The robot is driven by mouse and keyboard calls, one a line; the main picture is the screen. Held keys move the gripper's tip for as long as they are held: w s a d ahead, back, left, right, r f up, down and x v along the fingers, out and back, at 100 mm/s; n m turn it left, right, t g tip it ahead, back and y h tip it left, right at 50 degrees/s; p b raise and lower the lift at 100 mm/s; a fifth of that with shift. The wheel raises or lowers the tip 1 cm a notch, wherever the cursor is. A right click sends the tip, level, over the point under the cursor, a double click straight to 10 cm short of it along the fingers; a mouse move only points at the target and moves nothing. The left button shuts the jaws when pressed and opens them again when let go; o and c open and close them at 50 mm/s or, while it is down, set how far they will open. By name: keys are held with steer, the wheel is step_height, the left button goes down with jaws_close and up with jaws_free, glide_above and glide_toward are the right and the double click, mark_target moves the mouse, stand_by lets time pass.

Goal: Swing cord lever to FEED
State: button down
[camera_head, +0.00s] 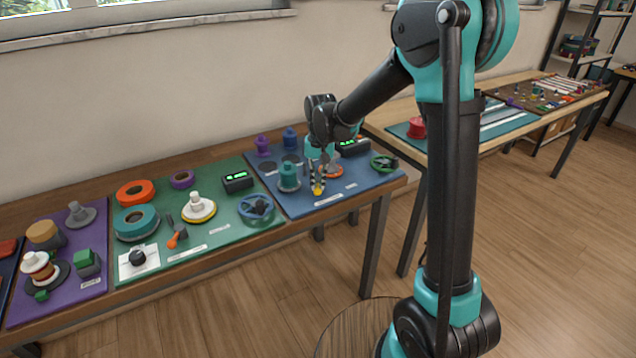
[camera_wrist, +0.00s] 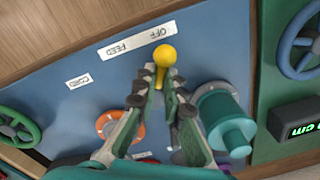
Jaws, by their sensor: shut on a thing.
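The cord lever has a yellow round knob (camera_wrist: 163,55) and stands on the blue board (camera_head: 300,206), where its knob (camera_head: 318,189) also shows. A white label (camera_wrist: 138,41) printed OFF and FEED lies just beyond the knob in the wrist view. The knob is nearest the OFF end; FEED is to its left there. My gripper (camera_wrist: 158,88) is shut on the lever just below the knob, with the knob sticking out past the fingertips. In the head view my gripper (camera_head: 318,180) points down at the board. The lever's base is hidden between the fingers.
A teal spool (camera_wrist: 228,122) stands close beside my gripper, right in the wrist view. An orange ring (camera_wrist: 104,124) lies on the other side. A green handwheel (camera_head: 384,162) and a display box (camera_head: 352,147) are farther right on the board. The board's front strip is clear.

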steer(key=shift+d+n, duration=0.1)
steer(key=shift+n, duration=0.2)
steer(key=n, duration=0.2)
steer(key=d+n, duration=0.1)
steer(key=n, duration=0.2)
steer(key=shift+w+d+n, duration=0.2)
steer(key=shift+w+n, duration=0.1)
steer(key=n, duration=0.3)
steer(key=shift+w+d, duration=0.3)
steer(key=shift+w+d+n, duration=0.1)
steer(key=shift+w+n, duration=0.1)
steer(key=shift+n, duration=0.65)
steer(key=shift+w+d+n, duration=0.1)
steer(key=shift+w+n, duration=0.05)
steer(key=shift+n, duration=0.7)
steer(key=c, duration=1.6)
jaws_free()
steer(key=shift+r, duration=0.1)
steer(key=r, duration=1.1)
steer(key=shift+w+d+r, duration=0.1)
steer(key=shift+w+r, duration=0.1)
steer(key=shift+r, duration=0.2)
